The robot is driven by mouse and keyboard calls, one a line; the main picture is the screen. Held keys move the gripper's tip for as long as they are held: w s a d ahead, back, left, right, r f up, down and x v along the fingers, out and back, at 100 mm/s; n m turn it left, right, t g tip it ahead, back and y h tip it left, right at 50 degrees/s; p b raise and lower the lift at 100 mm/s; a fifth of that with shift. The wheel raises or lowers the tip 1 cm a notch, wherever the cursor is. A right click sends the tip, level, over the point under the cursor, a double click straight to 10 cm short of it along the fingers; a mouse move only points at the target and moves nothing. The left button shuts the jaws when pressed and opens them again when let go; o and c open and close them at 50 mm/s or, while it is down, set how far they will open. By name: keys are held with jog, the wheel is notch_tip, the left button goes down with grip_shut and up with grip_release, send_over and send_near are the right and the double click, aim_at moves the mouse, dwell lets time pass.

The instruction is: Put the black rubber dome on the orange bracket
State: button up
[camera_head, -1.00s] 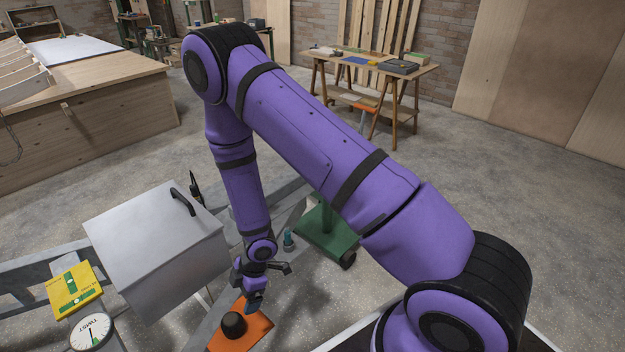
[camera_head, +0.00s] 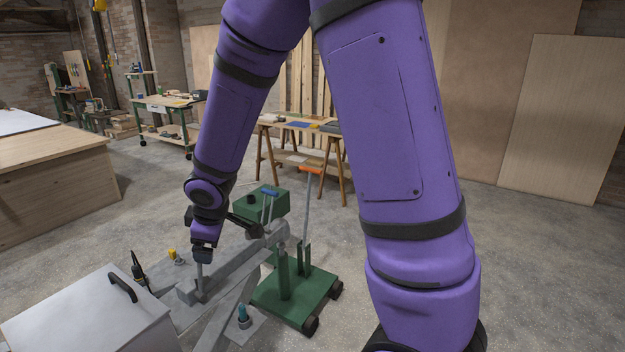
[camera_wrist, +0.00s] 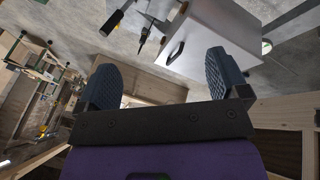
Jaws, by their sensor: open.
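Neither the black rubber dome nor the orange bracket shows in either view now. My gripper (camera_head: 203,258) is above the grey trailer frame (camera_head: 215,272) in the head view, to the right of and beyond the white box. In the wrist view my gripper (camera_wrist: 165,68) has its two blue-grey ribbed fingers spread wide apart, with nothing between them.
A white box (camera_head: 90,318) with a black handle (camera_head: 123,287) stands at lower left; it also shows in the wrist view (camera_wrist: 215,35). A green wheeled stand (camera_head: 292,295) is right of the trailer frame. Workbenches stand farther back. Open concrete floor lies at right.

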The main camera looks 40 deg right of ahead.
jog(key=s+d+r+m+h, duration=0.1)
jog(key=s+d+r+m, duration=0.2)
jog(key=s+r, duration=0.3)
jog(key=s+d+r+m, duration=0.3)
jog(key=s+r, duration=0.2)
jog(key=r, duration=0.4)
jog(key=s+r+m, duration=0.2)
jog(key=s+r, duration=0.1)
jog(key=s, duration=0.5)
jog(key=s+r+m+y, duration=0.1)
jog(key=s+r, duration=0.2)
jog(key=s, duration=0.4)
jog(key=shift+s+d+m, duration=0.2)
jog(key=shift+s+m, duration=0.15)
jog(key=shift+m, duration=0.05)
